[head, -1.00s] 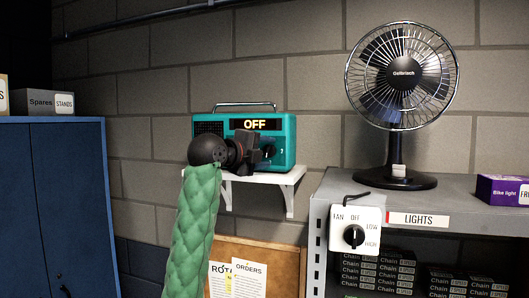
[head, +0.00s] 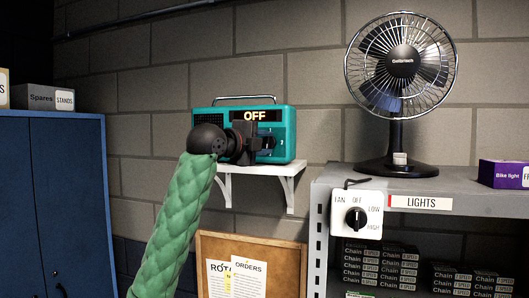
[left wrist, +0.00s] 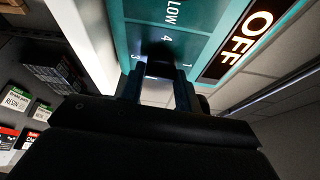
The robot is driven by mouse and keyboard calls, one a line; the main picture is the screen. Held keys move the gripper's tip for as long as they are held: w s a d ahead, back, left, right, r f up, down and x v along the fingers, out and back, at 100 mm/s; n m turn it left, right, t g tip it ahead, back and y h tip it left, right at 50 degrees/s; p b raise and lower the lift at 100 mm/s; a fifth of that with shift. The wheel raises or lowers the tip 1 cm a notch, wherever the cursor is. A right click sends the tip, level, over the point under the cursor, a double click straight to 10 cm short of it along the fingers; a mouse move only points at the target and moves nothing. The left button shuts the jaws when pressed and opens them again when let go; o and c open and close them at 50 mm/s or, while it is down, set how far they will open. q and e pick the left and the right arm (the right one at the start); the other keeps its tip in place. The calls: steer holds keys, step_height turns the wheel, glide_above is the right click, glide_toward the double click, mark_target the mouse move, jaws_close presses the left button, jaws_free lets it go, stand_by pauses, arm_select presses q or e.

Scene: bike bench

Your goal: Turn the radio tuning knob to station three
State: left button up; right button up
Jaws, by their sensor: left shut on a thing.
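The teal radio (head: 285,125) stands on a white wall shelf, and its lit display (head: 254,115) reads OFF. My left gripper (head: 257,142) is at the radio's front, over its lower right part, and hides much of the panel. In the left wrist view my left gripper (left wrist: 158,88) is shut on the dark tuning knob (left wrist: 160,55). Panel marks 1, 4 and LOW show around the knob there, and the display shows OFF. The knob's pointer cannot be made out. My right gripper is not in view.
A desk fan (head: 402,75) stands on a grey metal shelf (head: 440,187) to the right, with a fan switch (head: 357,216) on its front. The white shelf (head: 275,169) under the radio is narrow. A blue cabinet (head: 60,200) is at the left.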

arm_select(q)
steer(key=o, duration=1)
steer(key=shift+s+a+f, duration=0.1)
steer(key=shift+s+a, duration=0.05)
steer(key=shift+b+v, duration=2.2)
steer(key=shift+v, duration=1.5)
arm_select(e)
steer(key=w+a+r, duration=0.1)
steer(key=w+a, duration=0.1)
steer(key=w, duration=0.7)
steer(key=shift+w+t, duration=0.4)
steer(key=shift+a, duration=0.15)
